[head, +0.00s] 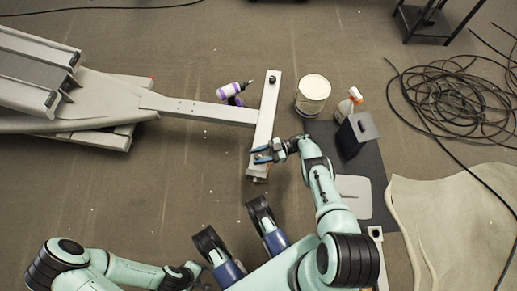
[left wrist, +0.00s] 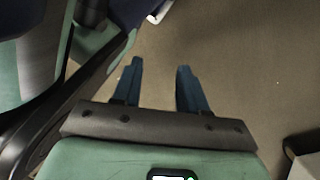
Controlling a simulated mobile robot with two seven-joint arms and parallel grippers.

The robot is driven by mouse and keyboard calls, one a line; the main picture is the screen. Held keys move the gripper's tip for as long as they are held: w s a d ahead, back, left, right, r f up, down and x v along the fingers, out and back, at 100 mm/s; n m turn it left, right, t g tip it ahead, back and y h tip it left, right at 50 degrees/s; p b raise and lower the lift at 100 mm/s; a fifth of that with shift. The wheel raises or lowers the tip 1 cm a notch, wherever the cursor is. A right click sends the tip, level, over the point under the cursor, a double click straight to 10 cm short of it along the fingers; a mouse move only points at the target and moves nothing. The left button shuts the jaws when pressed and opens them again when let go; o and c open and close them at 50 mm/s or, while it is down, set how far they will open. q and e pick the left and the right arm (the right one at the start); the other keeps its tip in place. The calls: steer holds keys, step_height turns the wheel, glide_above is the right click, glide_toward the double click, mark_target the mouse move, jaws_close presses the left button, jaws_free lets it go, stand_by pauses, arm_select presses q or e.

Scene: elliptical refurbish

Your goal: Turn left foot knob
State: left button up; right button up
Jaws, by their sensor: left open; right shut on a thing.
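The grey crossbar (head: 265,125) of the elliptical's foot lies across the end of a long beam. A dark knob (head: 272,79) shows at its far end. My left gripper (left wrist: 158,68) is open and empty over bare floor in the left wrist view. In the head view my left arm is low at the left, well away from the crossbar.
The elliptical's grey frame (head: 85,100) fills the upper left. A purple and white drill (head: 233,91) lies beside the beam. A white bucket (head: 312,92), a spray bottle (head: 347,106) and a dark box (head: 357,133) stand right of the crossbar. Coiled black cable (head: 450,105) lies at right.

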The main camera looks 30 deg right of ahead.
mark_target(259, 155)
stand_by(0.4)
steer(key=o, duration=1)
steer(key=shift+c, duration=0.2)
arm_select(q)
steer(key=shift+w+r, duration=0.1)
arm_select(e)
steer(key=shift+r, duration=0.1)
